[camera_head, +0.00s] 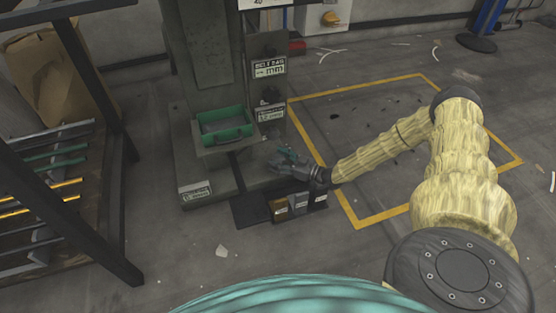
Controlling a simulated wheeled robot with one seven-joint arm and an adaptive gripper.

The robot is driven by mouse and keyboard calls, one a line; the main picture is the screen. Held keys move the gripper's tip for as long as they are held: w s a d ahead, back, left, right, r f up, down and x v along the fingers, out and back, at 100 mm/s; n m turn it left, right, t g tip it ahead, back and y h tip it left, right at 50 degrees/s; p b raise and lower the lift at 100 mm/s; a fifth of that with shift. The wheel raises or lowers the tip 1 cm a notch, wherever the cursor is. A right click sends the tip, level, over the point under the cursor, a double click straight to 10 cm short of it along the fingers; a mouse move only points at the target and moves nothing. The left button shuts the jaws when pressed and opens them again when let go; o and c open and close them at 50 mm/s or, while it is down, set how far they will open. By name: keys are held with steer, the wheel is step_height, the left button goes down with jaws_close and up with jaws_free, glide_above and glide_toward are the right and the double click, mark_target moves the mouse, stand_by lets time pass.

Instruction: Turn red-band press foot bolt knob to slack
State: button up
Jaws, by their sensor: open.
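The grey press (205,60) stands at upper centre on a wide base plate (215,180). No red band can be made out on the part of it in view. Dark knob-like parts (270,96) sit on its right side between white labels (270,68). My gripper (277,163) is open, low beside the right side of the press, just above the base. Teal parts show at its fingers. I cannot tell whether it touches anything. A foot bolt knob cannot be told apart here; the gripper may hide it.
A green tray (222,138) sits on the press front. Small boxes (299,203) stand on a dark mat below my gripper. A dark rack (95,150) with rods stands at left. A yellow-lined floor area (380,90) lies right, mostly clear beneath my arm.

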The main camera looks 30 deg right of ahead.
steer(key=shift+c, duration=0.3)
steer(key=c, duration=1)
